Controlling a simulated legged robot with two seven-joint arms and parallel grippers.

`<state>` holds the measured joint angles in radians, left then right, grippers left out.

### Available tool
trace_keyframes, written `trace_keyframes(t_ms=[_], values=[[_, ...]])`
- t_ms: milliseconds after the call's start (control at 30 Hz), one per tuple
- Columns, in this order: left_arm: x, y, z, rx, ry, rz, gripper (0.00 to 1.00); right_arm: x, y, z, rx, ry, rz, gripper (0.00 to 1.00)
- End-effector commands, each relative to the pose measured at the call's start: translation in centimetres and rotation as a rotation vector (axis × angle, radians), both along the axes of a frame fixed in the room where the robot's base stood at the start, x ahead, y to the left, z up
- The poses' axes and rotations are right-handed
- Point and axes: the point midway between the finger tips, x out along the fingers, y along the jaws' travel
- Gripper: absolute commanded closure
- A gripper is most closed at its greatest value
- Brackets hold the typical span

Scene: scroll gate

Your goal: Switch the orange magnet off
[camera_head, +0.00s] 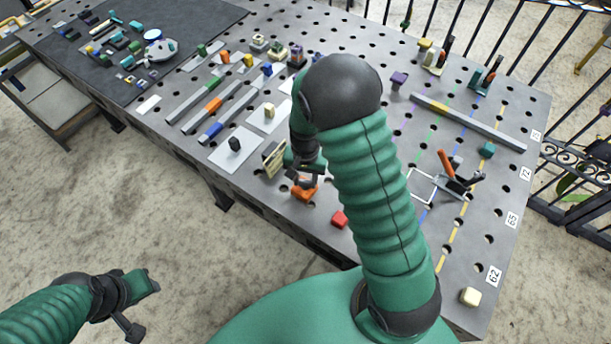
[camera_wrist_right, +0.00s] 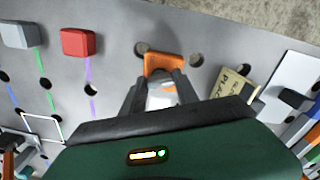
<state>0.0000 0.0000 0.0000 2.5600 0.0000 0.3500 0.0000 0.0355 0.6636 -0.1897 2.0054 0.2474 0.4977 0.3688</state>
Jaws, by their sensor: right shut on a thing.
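The orange magnet (camera_head: 304,193) stands on the grey perforated table near its front edge, in front of my right forearm. It also shows in the right wrist view (camera_wrist_right: 162,64), beyond the fingertips. My right gripper (camera_head: 301,178) is over it. The exact contact is partly hidden by the fingers. My left gripper (camera_head: 146,305) is open and empty, off the table at the lower left.
A small lettered sign (camera_head: 273,158) stands close left of the right gripper. A red block (camera_head: 340,218) is to its right. White plates, coloured bars (camera_head: 213,105) and several small blocks lie farther left. A white outlined square (camera_head: 421,186) is marked at right.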

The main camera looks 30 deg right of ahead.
Motion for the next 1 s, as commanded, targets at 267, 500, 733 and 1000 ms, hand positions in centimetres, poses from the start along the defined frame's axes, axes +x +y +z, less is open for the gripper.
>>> trace_keyframes(t_ms=[267, 500, 733, 1000], values=[[0.0, 0.0, 1.7, 0.000, 0.000, 0.000, 0.64, 0.5, -0.2, 0.6, -0.005, -0.017, -0.223, 1.00], [0.0, 0.0, 2.4, 0.000, 0.000, 0.000, 0.64, 0.3, -0.2, 0.4, -0.003, -0.010, -0.352, 1.00], [0.0, 0.0, 2.6, 0.000, 0.000, 0.000, 0.64, 0.1, -0.1, 0.2, -0.002, -0.007, -0.409, 1.00], [0.0, 0.0, 2.6, 0.000, 0.000, 0.000, 0.64, 0.1, -0.1, 0.1, -0.002, -0.006, -0.416, 1.00]])
